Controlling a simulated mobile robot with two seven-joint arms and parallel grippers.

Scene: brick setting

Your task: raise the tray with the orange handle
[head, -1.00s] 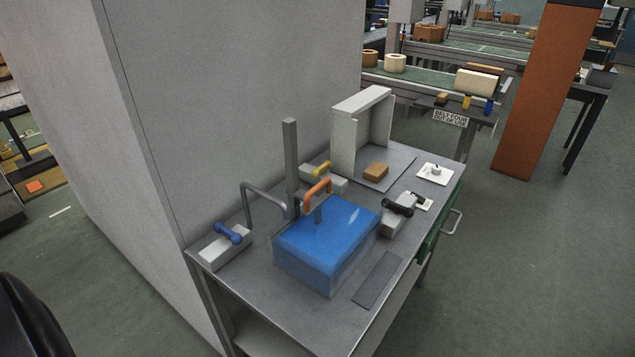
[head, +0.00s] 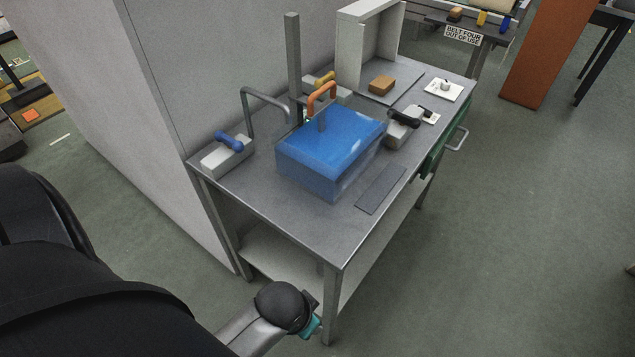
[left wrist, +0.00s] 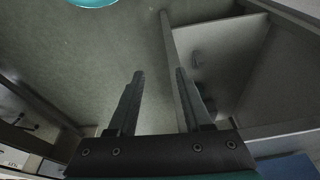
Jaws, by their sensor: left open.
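The orange handle (head: 321,96) is an arched bar at the back edge of a glossy blue box (head: 330,150) on the grey table (head: 290,215). What the handle is fixed to is partly hidden by the box, so I cannot make out the tray itself. My left arm reaches in low from the left, with its wrist near the table's front corner, well below and apart from the handle. In the left wrist view my left gripper (left wrist: 158,98) has its two dark fingers spread, with nothing between them. My right gripper is in neither view.
A blue-handled block (head: 228,150) stands left of the box, a black-handled block (head: 404,125) right. A grey post (head: 293,60) and bent rail (head: 262,95) stand behind. A flat dark plate (head: 380,190) lies in front. A lower shelf (head: 285,275) is under the table. Floor right is clear.

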